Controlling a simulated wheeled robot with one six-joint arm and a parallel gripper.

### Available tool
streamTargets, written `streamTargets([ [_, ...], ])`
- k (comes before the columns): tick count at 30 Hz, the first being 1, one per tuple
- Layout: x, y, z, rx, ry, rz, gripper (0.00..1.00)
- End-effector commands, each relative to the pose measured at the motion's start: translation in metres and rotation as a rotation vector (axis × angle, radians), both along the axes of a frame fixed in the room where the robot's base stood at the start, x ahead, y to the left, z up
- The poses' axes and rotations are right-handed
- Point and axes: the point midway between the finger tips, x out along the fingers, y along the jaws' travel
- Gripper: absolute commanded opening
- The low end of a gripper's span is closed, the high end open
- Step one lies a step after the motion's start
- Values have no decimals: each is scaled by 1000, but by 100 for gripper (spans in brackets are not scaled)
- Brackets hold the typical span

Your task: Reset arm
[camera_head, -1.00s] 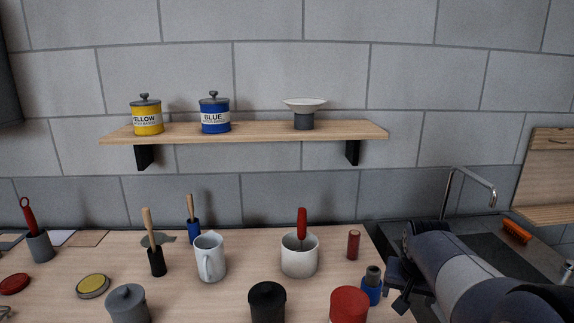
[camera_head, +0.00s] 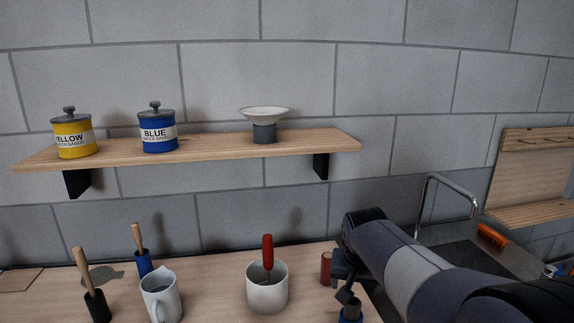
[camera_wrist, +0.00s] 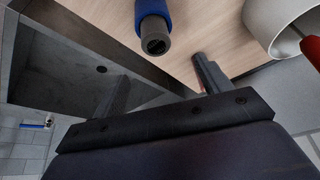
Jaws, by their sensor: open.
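My arm comes in from the lower right in the head view, and my gripper (camera_head: 346,286) is above the right end of the wooden worktop. It is open, with nothing seen between its fingers. In the wrist view my gripper (camera_wrist: 161,72) shows its two dark fingers spread apart. A small blue object with a grey end (camera_wrist: 153,28) lies beyond the fingers, apart from them. In the head view a blue and grey object (camera_head: 350,314) shows partly, just below my gripper. A small red cylinder (camera_head: 326,268) stands just left of my gripper.
A shelf (camera_head: 220,149) holds yellow and blue tins and a pale dish. A sink with a tap (camera_head: 447,181) lies right.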

Motion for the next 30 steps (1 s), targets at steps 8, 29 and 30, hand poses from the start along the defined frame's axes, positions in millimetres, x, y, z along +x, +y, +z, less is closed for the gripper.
streamTargets([
  [8,-1,0,-54,-1,5,0,73],
  [29,-8,2,-41,0,0,0,73],
  [30,-8,2,-41,1,1,-1,73],
])
